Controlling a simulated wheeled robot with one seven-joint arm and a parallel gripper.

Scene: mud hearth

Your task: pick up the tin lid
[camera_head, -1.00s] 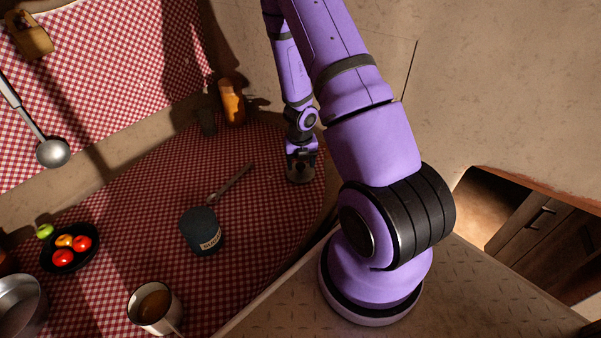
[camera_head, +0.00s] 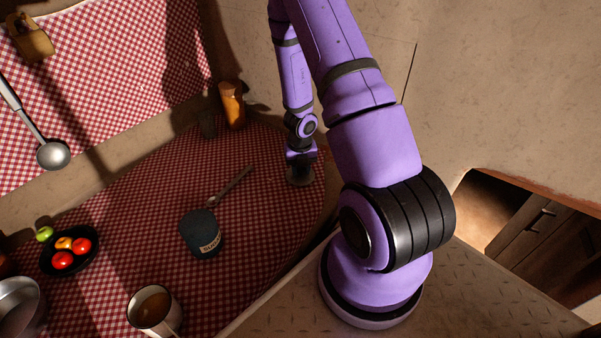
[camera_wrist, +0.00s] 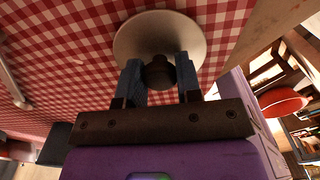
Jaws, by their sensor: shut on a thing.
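The tin lid (camera_wrist: 140,38) is a round pale metal disc with a dark knob (camera_wrist: 160,72) in its middle, seen in the wrist view against the checked cloth. My gripper (camera_wrist: 160,80) is shut on the knob, one finger on each side. In the head view the lid (camera_head: 299,178) shows as a small greyish rim under my gripper (camera_head: 299,172), near the right edge of the cloth. I cannot tell whether the lid touches the cloth.
A dark tin labelled sugar (camera_head: 201,235) and a spoon (camera_head: 232,186) lie left of my gripper. An orange-brown jar (camera_head: 232,105) stands behind. A mug (camera_head: 152,308), a plate of fruit (camera_head: 48,262) and a metal pan (camera_head: 20,305) are at the left.

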